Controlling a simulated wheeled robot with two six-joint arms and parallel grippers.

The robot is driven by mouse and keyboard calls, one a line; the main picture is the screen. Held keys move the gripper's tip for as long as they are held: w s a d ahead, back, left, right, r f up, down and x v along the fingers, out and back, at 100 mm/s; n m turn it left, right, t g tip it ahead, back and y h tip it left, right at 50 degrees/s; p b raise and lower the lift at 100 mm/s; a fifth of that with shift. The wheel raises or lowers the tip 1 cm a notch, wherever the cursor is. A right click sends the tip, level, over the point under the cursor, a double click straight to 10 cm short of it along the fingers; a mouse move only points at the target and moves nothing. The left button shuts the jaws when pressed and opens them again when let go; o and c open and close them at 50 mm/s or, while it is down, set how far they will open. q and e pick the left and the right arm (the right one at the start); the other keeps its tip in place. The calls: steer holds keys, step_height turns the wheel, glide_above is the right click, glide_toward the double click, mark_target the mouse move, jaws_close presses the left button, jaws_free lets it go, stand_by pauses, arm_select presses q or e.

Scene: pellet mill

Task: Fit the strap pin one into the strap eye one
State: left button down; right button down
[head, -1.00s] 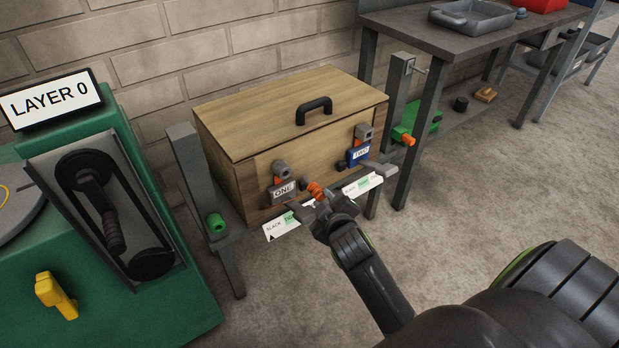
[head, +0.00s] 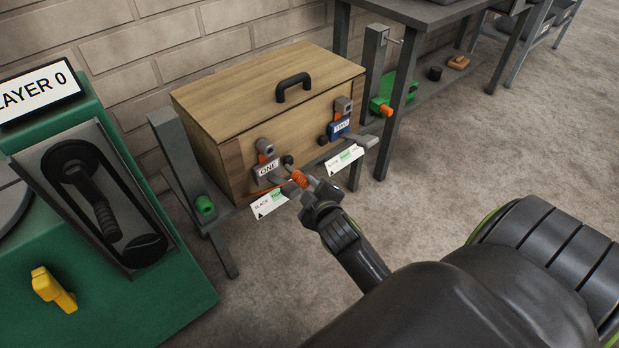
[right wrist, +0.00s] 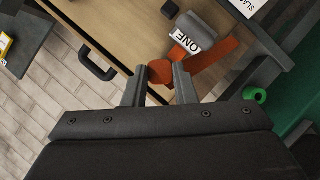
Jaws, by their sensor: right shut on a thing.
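My right gripper (head: 308,188) is shut on the orange strap pin one (head: 300,178), in front of the wooden box's lower front. In the right wrist view the pin's round orange end (right wrist: 160,72) sits between the fingertips. An orange strap (right wrist: 215,62) runs beside it, passing the ONE plate. The grey fitting above the white ONE plate (head: 267,168), which looks like strap eye one (head: 265,147), is on the box front, up and left of the pin. The pin looks apart from this fitting. My left gripper is not in view.
The wooden box (head: 215,120) has a black handle (head: 293,86) on its lid. A blue TWO plate (head: 339,128) with a grey fitting is to the right. White slack cards (head: 270,204) lie along the front edge. A green machine (head: 120,280) stands at left.

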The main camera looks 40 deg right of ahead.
mark_target(294, 174)
steer(key=shift+w+a, duration=0.15)
steer(key=shift+w, duration=1.4)
steer(key=shift+w+a, duration=0.15)
steer(key=shift+w, duration=1.35)
steer(key=shift+w+r+p, duration=0.1)
steer(key=shift+p, duration=0.45)
steer(key=shift+w+a, duration=0.2)
steer(key=shift+w, duration=2.1)
stand_by(2.0)
